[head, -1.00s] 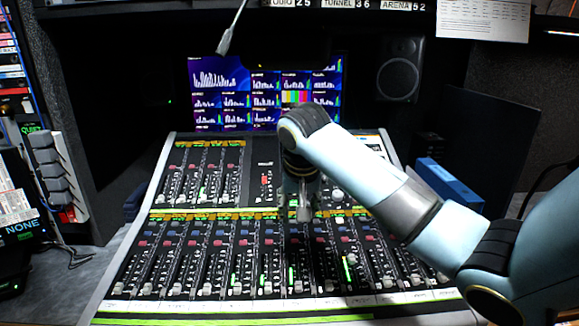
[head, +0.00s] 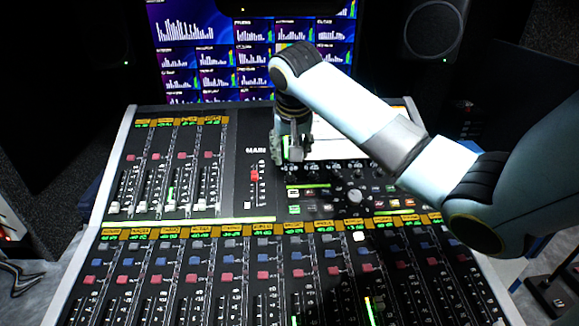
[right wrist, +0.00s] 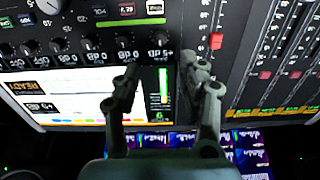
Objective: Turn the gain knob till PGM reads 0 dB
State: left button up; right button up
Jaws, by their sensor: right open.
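The mixing console (head: 115,190) fills the lower head view. A row of small dark knobs (head: 338,173) runs below its white screen (head: 335,143); a larger pale knob (head: 355,197) sits below that row. I cannot tell which is the gain knob. My right gripper (head: 292,152) hangs over the screen's left end, above the knob row. In the right wrist view, upside down, its fingers (right wrist: 162,66) are open and empty, with dB labels and small knobs (right wrist: 122,42) just beyond their tips. A green meter (right wrist: 163,85) shows between the fingers; its PGM value is not readable. My left gripper is not in view.
A red-capped main fader (head: 254,175) stands left of the gripper. Banks of faders with red and blue buttons cover the front. Monitors (head: 185,45) with bar graphs stand behind, and a speaker (head: 433,28) is at the back right.

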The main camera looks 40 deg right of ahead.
aim_at(290, 174)
jog(key=x, duration=0.9)
grip_shut()
